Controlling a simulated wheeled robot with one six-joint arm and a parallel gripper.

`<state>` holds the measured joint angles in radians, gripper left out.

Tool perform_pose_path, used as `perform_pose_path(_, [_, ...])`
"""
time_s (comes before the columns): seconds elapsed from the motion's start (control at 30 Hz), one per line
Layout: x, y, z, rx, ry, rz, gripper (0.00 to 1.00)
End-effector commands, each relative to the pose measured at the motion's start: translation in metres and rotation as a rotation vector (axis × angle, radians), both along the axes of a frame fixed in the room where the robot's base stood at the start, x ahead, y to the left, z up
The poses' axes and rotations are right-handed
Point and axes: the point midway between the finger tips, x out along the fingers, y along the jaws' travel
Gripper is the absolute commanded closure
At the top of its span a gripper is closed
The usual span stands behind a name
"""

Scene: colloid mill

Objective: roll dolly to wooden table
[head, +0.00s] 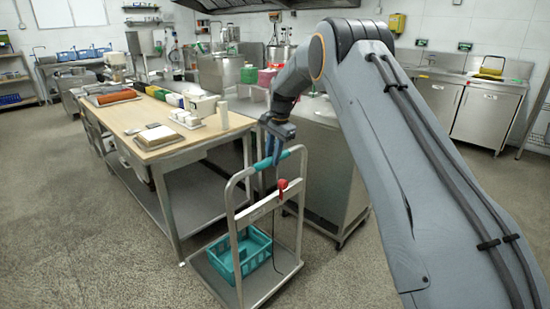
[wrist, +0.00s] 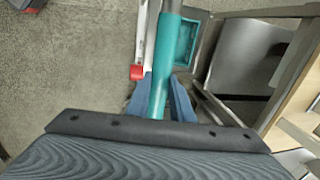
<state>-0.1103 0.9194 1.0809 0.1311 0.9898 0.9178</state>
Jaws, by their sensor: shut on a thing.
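The dolly (head: 233,232) is a grey metal cart with an upright tube handle, standing on the floor at the near right corner of the wooden table. Its handle has a teal grip (head: 279,157), which also shows in the wrist view (wrist: 160,65). My gripper (head: 277,147) is shut on this teal grip, with blue fingers (wrist: 161,95) on either side of it. A teal crate (head: 238,255) sits on the dolly's deck. The wooden table (head: 187,147) has a light wood top on a metal frame with a lower shelf. The dolly's far wheels are hidden.
A steel cabinet (head: 327,170) stands right behind the dolly. A red knob (head: 282,185) hangs on the dolly's frame with a dark cord. The floor (head: 95,240) at left is clear.

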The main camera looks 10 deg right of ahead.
Motion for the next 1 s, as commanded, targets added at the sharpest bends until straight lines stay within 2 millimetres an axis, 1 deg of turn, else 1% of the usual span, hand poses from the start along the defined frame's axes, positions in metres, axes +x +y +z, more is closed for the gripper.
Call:
perform_pose_path(0.03, [0.005, -0.001, 0.003, 0.000, -0.015, -0.002, 1.00])
perform_pose_path(0.23, [0.005, 0.002, 0.004, -0.001, -0.019, 0.003, 1.00])
perform_pose_path(0.27, [0.005, 0.003, 0.004, -0.001, -0.019, 0.003, 0.77])
perform_pose_path(0.33, [0.005, 0.003, 0.004, 0.000, -0.018, 0.004, 0.65])
perform_pose_path(0.37, [0.005, 0.004, 0.003, 0.000, -0.017, 0.004, 0.61])
perform_pose_path(0.63, [0.003, 0.005, 0.002, 0.000, -0.012, 0.006, 0.61])
perform_pose_path(0.73, [0.002, 0.004, 0.007, 0.000, -0.012, 0.006, 0.61])
perform_pose_path(0.87, [0.000, 0.001, 0.024, 0.000, -0.014, 0.004, 0.61])
perform_pose_path(1.0, [-0.003, -0.002, 0.047, 0.000, -0.014, 0.004, 0.61])
